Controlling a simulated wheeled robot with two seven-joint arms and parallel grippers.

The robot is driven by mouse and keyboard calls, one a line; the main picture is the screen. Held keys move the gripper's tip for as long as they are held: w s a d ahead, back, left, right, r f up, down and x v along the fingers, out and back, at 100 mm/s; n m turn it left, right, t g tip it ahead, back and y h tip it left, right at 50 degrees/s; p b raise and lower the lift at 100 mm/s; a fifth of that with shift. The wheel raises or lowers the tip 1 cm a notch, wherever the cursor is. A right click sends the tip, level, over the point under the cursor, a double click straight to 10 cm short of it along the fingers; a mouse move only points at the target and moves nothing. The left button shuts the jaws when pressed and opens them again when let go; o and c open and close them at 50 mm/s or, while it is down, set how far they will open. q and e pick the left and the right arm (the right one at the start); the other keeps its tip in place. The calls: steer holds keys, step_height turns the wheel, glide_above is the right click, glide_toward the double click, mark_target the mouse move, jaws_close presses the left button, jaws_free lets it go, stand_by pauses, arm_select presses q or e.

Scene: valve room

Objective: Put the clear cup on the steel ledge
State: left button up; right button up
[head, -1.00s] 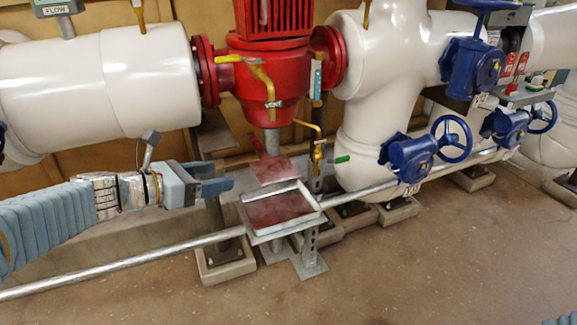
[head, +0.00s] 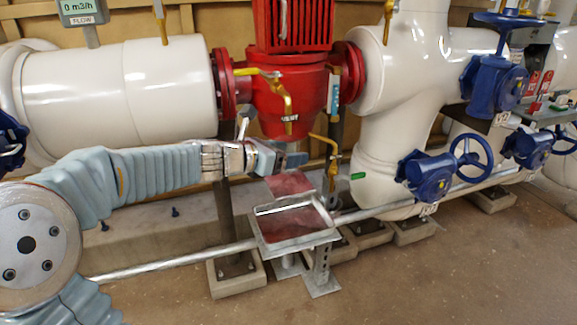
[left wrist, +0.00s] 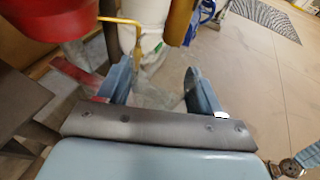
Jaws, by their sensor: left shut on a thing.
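My left gripper (head: 293,159) is just below the red pump, above the reddish plate. In the left wrist view its two blue fingers (left wrist: 156,75) stand apart around a faint, see-through thing, which looks like the clear cup (left wrist: 152,95). The cup's outline is hard to make out, and I cannot pick it out in the head view. A grey metal shelf (head: 548,114) at the far right, behind the blue valves, looks like the steel ledge. My right gripper is not in view.
A shallow metal tray (head: 322,232) on a stand is below my gripper, with a reddish plate (head: 290,184) above it. The red pump (head: 288,95), a yellow-handled tap (head: 333,160) and blue valve wheels (head: 472,160) crowd the space. The floor (head: 450,275) in front is clear.

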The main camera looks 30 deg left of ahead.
arm_select(q)
steer(key=shift+w+d+f+b, duration=0.15)
steer(key=shift+f+b, duration=0.3)
steer(key=shift+f, duration=0.45)
steer(key=shift+w+f+b, duration=0.1)
steer(key=shift+f+b, duration=0.35)
steer(key=shift+f, duration=0.45)
steer(key=shift+f, duration=0.1)
steer(key=o, duration=0.6)
steer(key=shift+f, duration=0.1)
steer(key=o, duration=0.4)
steer(key=shift+o, duration=0.2)
steer(key=shift+r, duration=0.3)
steer(key=p+v, duration=0.2)
steer(key=v, duration=1)
steer(key=shift+f, duration=0.1)
